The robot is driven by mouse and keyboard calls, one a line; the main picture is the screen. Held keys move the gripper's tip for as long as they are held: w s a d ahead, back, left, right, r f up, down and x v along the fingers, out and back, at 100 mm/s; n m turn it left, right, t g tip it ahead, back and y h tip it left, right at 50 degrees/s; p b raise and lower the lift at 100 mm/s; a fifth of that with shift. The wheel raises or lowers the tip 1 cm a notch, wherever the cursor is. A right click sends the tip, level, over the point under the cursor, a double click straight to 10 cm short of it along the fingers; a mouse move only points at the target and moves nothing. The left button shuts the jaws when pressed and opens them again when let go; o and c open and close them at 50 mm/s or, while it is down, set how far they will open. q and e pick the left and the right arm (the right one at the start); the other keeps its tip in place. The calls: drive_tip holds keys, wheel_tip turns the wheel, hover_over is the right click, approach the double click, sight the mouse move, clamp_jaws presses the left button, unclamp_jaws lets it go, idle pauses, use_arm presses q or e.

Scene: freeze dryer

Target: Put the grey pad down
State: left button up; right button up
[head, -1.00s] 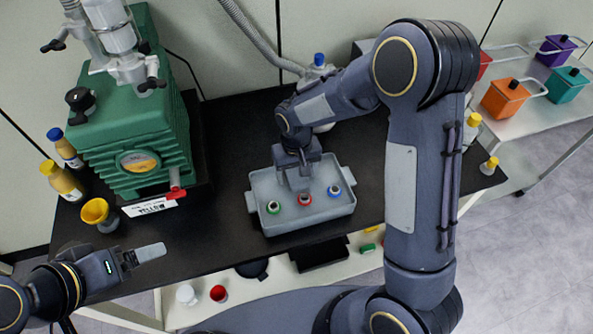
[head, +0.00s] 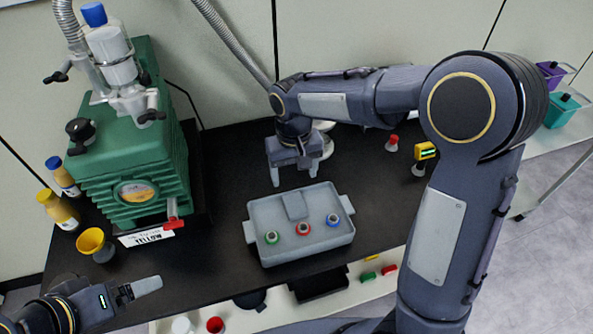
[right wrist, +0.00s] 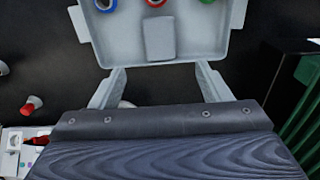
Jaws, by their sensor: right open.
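The grey pad (head: 296,205) lies in the grey tray (head: 268,251) on the black bench, against the tray's back wall. It also shows in the right wrist view (right wrist: 159,38), with nothing holding it. My right gripper (head: 295,180) is open and empty behind the tray, apart from the pad. Its two fingers show spread in the right wrist view (right wrist: 160,76). My left gripper (head: 143,287) is at the lower left, away from the tray. Its fingers overlap, so its opening is unclear.
Green, red (head: 303,229) and blue ringed vials stand in the tray in front of the pad. A green pump (head: 125,150) stands to the left, with a yellow funnel (head: 92,241) and bottles beside it.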

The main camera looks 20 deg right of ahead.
drive_tip(key=s+d+r+m+t+y, duration=0.1)
drive_tip(key=s+d+r+y, duration=0.15)
drive_tip(key=s, duration=0.25)
drive_tip(key=s+d+r+t+y, duration=0.1)
drive_tip(key=s+d+r, duration=0.3)
drive_tip(key=s, duration=0.2)
drive_tip(key=s+d+m+t, duration=0.1)
drive_tip(key=s+t, duration=0.2)
drive_tip(key=s, duration=0.8)
drive_tip(key=shift+f+t, duration=0.3)
drive_tip(key=shift+f, duration=0.1)
